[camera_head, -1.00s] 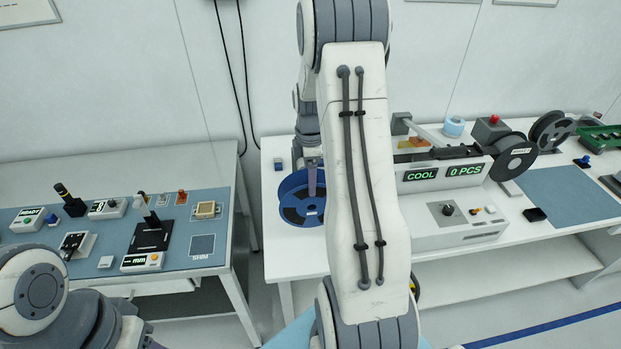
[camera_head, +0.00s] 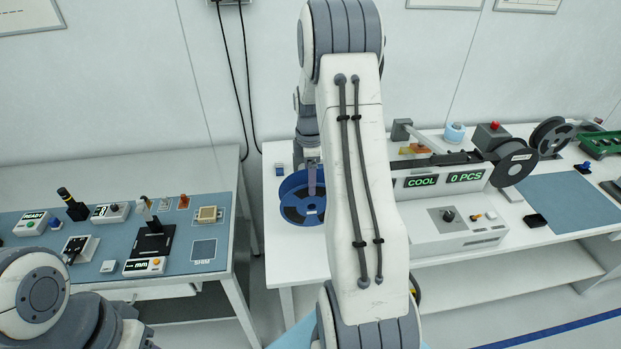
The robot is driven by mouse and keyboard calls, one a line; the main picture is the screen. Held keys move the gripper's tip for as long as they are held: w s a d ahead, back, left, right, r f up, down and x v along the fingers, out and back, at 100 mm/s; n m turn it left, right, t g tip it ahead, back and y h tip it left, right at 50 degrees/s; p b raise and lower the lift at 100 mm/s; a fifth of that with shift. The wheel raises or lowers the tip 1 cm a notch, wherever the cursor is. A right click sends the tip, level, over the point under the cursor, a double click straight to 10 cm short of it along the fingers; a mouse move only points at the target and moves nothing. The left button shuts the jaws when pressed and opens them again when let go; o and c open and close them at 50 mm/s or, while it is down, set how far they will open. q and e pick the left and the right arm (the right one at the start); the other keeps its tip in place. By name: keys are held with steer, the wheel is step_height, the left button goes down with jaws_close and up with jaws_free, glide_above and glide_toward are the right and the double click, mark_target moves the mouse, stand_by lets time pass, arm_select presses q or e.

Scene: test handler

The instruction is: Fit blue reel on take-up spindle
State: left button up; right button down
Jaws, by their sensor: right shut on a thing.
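The blue reel (camera_head: 288,186) is at the left end of the right-hand white bench, with its dark hub and spokes facing up. My right gripper (camera_head: 312,190) comes down over the reel and is shut on it. My right arm covers part of the reel's right side, and the fingertips are small and partly hidden. I cannot tell whether the reel touches the bench. I cannot make out the take-up spindle; a dark reel (camera_head: 515,163) stands upright at the right of the tape machine (camera_head: 460,228). My left gripper is out of view.
The machine's displays (camera_head: 445,181) read COOL and 0 PCS. Another dark reel (camera_head: 551,137) stands behind at right, near a green tray (camera_head: 600,143). A blue mat (camera_head: 575,203) is mostly clear. The left bench (camera_head: 170,165) holds several small devices.

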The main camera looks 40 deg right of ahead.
steer(key=shift+w+d+p, duration=0.4)
steer(key=shift+w+d, duration=0.15)
steer(key=shift+w, duration=0.35)
steer(key=shift+w+d+p, duration=0.35)
steer(key=shift+w+d, duration=0.2)
steer(key=shift+w, duration=0.35)
steer(key=shift+w+d+p, duration=0.4)
steer(key=shift+w+d, duration=0.15)
steer(key=shift+w, duration=0.35)
jaws_free()
steer(key=shift+r, duration=0.25)
step_height(320, 180, up, 10)
steer(key=b, duration=0.3)
stand_by(0.5)
